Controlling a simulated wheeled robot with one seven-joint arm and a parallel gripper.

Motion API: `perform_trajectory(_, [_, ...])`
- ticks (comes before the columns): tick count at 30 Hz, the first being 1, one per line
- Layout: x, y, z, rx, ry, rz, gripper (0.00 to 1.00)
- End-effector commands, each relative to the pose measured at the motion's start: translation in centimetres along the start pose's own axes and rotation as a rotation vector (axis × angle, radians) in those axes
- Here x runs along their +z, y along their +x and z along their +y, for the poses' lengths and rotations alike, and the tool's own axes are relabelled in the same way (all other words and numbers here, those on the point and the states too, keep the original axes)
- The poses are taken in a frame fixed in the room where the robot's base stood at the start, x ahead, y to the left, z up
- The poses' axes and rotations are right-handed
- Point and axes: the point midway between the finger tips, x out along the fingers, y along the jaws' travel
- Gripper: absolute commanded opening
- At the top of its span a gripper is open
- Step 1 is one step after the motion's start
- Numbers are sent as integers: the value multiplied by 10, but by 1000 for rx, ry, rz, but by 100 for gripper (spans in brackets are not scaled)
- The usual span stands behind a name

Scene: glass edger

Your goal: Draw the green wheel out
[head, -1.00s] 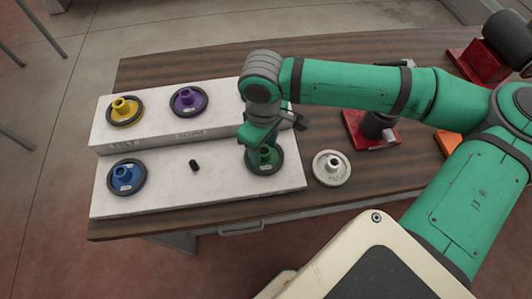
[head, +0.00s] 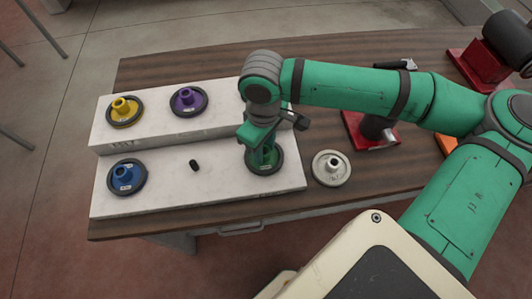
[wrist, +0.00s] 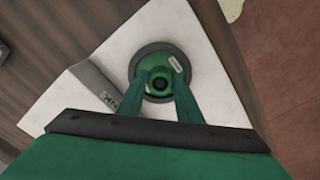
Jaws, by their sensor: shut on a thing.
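The green wheel (head: 264,162) has a dark rim and a green hub. It sits at the right end of the lower white step, partly hidden by my arm in the head view. In the wrist view the green wheel (wrist: 159,71) shows a pale label on its hub and a dark hole at its centre. My gripper (head: 262,150) is above the wheel, with its fingers down on the hub. In the wrist view my gripper (wrist: 160,88) has one finger on each side of the hub and is shut on it. I cannot tell whether the wheel is raised off the step.
A blue wheel (head: 127,177) and a bare black peg (head: 194,165) are on the lower step. Yellow (head: 124,110) and purple (head: 188,101) wheels are on the upper step. A pale grey wheel (head: 331,168) lies on the wooden table (head: 222,211) just to the right.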

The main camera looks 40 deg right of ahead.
Motion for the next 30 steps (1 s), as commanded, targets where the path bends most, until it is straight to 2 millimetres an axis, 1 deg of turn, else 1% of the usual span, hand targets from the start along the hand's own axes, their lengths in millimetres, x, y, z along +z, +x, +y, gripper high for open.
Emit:
perform_trajectory(21, [-1, -11, 0, 1, -2, 1, 0])
perform_trajectory(30, [-1, -12, 0, 0, -2, 0, 0])
